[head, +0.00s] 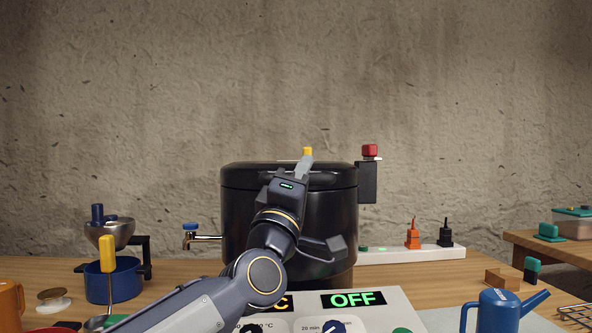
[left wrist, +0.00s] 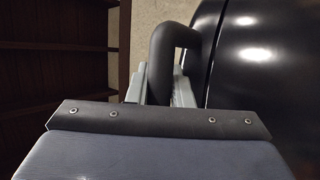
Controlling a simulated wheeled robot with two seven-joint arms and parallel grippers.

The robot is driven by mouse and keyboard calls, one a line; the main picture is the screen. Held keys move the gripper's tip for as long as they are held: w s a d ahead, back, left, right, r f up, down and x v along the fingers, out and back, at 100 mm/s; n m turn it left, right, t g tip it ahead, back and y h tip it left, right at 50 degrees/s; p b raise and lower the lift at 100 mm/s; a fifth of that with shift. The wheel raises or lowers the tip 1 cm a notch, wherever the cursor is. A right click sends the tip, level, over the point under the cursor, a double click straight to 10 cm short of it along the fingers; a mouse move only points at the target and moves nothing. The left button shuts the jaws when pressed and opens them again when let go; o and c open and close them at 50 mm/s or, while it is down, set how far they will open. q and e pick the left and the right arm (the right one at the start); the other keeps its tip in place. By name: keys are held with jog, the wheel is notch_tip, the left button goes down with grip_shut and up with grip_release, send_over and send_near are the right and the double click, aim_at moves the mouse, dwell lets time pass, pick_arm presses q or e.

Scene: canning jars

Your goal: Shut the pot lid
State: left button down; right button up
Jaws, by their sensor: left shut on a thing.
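The large black pot (head: 335,218) stands in the middle of the bench. Its black lid (head: 240,174) lies across the top and looks level, with a seam below its edge; I cannot tell whether it is fully seated. My left gripper (head: 304,168) reaches up in front of the pot to the lid. In the left wrist view, my left gripper (left wrist: 162,85) is shut on a dark curved handle (left wrist: 166,42) beside the shiny black lid (left wrist: 260,60). My arm hides part of the pot's front. My right gripper is not in view.
A control panel with a green OFF display (head: 353,299) sits before the pot. A red knob (head: 370,151) on a black bracket is at the pot's right. A power strip (head: 430,252) lies right. A blue pot (head: 113,280) stands left and a blue watering can (head: 500,311) front right.

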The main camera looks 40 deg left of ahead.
pick_arm(q)
jog(key=shift+s+d+r, duration=0.2)
jog(key=shift+r, duration=0.1)
jog(key=c, duration=1.5)
grip_release()
jog(key=shift+s+d, duration=0.1)
jog(key=shift+s, duration=0.05)
jog(key=shift+s+f, duration=0.1)
jog(key=shift+f, duration=0.05)
jog(key=v, duration=0.7)
jog(key=shift+s+f, duration=0.15)
jog(key=shift+f, duration=0.05)
